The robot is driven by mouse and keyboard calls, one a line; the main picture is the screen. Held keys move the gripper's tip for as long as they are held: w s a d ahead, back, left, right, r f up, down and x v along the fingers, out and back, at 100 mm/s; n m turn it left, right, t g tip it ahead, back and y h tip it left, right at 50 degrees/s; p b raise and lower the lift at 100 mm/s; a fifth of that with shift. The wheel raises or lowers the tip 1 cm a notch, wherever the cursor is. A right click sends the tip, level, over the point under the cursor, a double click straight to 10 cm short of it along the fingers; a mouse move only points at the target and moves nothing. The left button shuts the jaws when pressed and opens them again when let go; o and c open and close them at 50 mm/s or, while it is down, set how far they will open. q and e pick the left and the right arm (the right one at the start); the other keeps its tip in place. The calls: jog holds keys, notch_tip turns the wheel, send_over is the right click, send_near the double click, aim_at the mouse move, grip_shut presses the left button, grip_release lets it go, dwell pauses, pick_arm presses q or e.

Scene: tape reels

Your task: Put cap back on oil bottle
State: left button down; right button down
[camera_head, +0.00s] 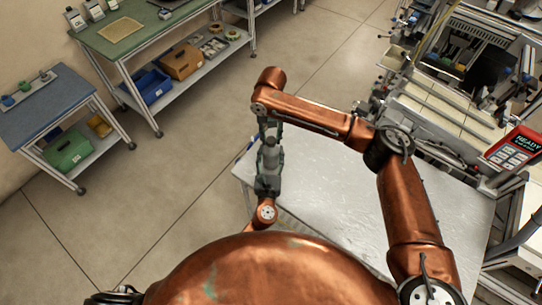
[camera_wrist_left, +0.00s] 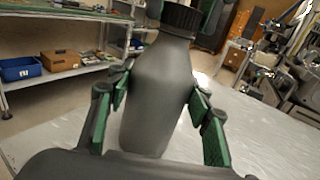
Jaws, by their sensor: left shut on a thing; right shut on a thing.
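The grey oil bottle (camera_wrist_left: 160,95) stands upright between the green-padded fingers of my left gripper (camera_wrist_left: 160,120), which is shut on it. The black ridged cap (camera_wrist_left: 181,17) sits at the top of the bottle's neck, cut by the upper picture edge; I cannot tell whether it is screwed tight. In the head view the bottle (camera_head: 269,155) is small, above my left gripper (camera_head: 268,183). My right gripper (camera_head: 269,128) comes down from above and is shut at the bottle's top, on the cap. Its fingertips are too small to make out clearly.
A light grey table (camera_head: 345,190) lies beneath and right of the grippers, mostly bare. A machine with a red READY panel (camera_head: 515,147) stands at the right. A green-topped bench (camera_head: 140,35) and a blue-topped bench (camera_head: 45,105) stand at the left. Floor between is clear.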

jog(key=m, duration=2.4)
jog(key=shift+f, duration=0.1)
jog(key=m, duration=0.8)
jog(key=shift+m, duration=0.4)
jog(key=m, duration=0.5)
jog(key=shift+m, duration=0.4)
jog(key=c, duration=1.5)
grip_release()
